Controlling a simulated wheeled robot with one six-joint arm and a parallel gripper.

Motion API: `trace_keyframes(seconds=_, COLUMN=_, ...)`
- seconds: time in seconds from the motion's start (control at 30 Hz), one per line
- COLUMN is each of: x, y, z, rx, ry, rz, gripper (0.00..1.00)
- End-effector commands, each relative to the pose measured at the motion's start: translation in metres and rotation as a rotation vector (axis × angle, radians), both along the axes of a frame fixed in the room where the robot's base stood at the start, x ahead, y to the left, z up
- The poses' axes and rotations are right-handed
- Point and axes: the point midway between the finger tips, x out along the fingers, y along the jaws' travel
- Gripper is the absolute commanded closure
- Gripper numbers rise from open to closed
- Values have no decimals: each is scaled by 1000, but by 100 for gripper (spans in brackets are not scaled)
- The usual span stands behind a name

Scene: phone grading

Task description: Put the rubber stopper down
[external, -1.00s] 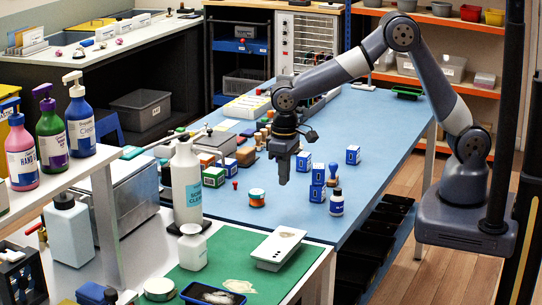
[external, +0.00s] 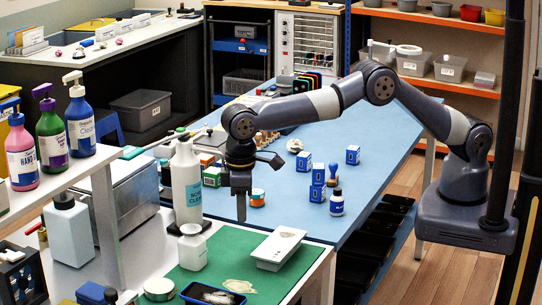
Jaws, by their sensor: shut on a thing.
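My gripper (external: 241,208) points straight down above the near left part of the blue table (external: 290,212), close to the green mat's far edge. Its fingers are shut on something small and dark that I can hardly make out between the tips. The rubber stopper itself cannot be told apart from the dark fingers at this size. I cannot tell how far the fingertips are above the surface.
An orange-and-green round tin (external: 257,197) stands just right of the fingers. A tall spray bottle (external: 187,185) is to the left. Blue boxes (external: 317,185) and a small bottle (external: 336,203) stand farther right. A white tray (external: 276,249) lies on the green mat (external: 218,262).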

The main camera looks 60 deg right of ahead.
Motion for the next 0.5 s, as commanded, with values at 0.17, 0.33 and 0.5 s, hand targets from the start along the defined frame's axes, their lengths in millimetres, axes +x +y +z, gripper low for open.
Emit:
trace_keyframes(seconds=0.17, x=-21, y=40, z=-1, rx=2, ry=-1, rz=76, gripper=100)
trace_keyframes(seconds=0.33, x=-31, y=55, z=-3, rx=1, ry=1, rz=108, gripper=100)
trace_keyframes(seconds=0.5, x=-34, y=57, z=-28, rx=-2, ry=4, rz=114, gripper=100)
